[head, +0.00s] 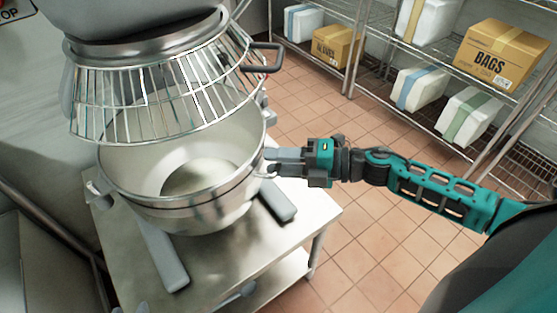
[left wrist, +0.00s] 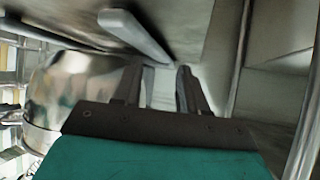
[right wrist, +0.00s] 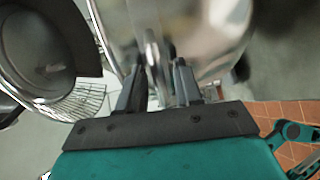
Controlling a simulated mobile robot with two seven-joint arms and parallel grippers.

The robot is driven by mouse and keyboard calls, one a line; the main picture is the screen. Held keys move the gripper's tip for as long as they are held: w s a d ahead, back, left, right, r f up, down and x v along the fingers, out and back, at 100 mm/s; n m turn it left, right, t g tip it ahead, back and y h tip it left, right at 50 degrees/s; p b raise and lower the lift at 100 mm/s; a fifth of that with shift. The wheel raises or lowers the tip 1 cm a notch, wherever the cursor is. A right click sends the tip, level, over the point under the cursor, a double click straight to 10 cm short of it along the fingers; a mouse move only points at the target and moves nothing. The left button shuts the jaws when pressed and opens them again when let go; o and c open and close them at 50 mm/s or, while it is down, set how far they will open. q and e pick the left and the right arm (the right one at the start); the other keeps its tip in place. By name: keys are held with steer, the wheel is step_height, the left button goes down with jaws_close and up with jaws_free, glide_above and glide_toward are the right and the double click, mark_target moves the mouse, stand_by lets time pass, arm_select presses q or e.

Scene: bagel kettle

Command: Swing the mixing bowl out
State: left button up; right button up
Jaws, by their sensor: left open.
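The steel mixing bowl (head: 205,218) sits under the mixer's wire guard (head: 160,100) in the head view. It has a small handle on its left rim (head: 98,190) and one on its right side. My right gripper (head: 272,163) is at the bowl's right side handle. In the right wrist view the handle's bar (right wrist: 154,55) runs between its fingers; whether they press on it is unclear. My left gripper shows only as fingertips (head: 130,309) at the bottom edge of the head view. In the left wrist view it is open and empty, with the bowl (left wrist: 75,95) to its left.
The mixer head (head: 140,15) hangs above the bowl. The mixer's feet (head: 160,255) rest on a steel table (head: 110,235) with a lower shelf. Wire shelves with boxes (head: 500,52) stand at the back right. The tiled floor (head: 365,235) right of the table is clear.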

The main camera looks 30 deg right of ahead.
steer(key=shift+a, duration=0.1)
jaws_close()
stand_by(0.3)
stand_by(0.4)
